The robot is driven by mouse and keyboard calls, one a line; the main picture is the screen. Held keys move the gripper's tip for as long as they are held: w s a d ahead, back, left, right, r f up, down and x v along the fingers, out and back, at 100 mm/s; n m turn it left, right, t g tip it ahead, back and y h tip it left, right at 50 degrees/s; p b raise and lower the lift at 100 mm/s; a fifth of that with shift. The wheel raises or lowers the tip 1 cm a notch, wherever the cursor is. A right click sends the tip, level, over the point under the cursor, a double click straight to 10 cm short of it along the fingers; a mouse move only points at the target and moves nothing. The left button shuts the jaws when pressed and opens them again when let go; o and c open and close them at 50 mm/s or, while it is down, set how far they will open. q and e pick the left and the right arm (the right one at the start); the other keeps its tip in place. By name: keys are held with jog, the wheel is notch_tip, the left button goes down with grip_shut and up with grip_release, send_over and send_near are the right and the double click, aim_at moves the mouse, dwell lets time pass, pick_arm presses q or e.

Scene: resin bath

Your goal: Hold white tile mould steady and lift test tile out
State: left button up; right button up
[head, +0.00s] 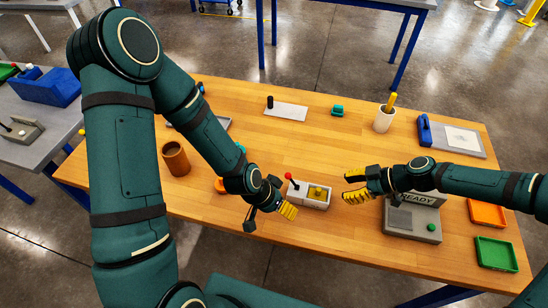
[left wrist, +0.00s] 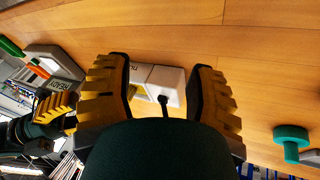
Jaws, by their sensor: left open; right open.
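The white tile mould (head: 304,201) sits near the front edge of the wooden table. An olive-yellow test tile (head: 318,192) lies in its right part, and a red-knobbed lever (head: 289,177) stands at its left end. My left gripper (head: 282,207) is open at the mould's left end.
A grey device marked READY (head: 408,222) stands under my right forearm. Orange (head: 487,212) and green (head: 496,253) trays lie at the right edge. A brown cup (head: 175,160) stands left, a white cup (head: 383,121) behind. The table's middle behind the mould is clear.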

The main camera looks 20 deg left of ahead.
aim_at(287, 175)
pick_arm(q)
jog(key=w+a+r+m, duration=0.4)
jog(key=w+r+m, duration=0.2)
jog(key=r+m, duration=0.7)
jog(key=shift+m+t+y, duration=0.3)
jog(key=shift+m+t, duration=0.1)
jog(key=shift+m, duration=0.1)
jog(key=x, duration=1.3)
jog(key=shift+w+a+f, duration=0.15)
jog(key=shift+w+f, duration=0.05)
jog(key=shift+f, duration=0.25)
grip_shut()
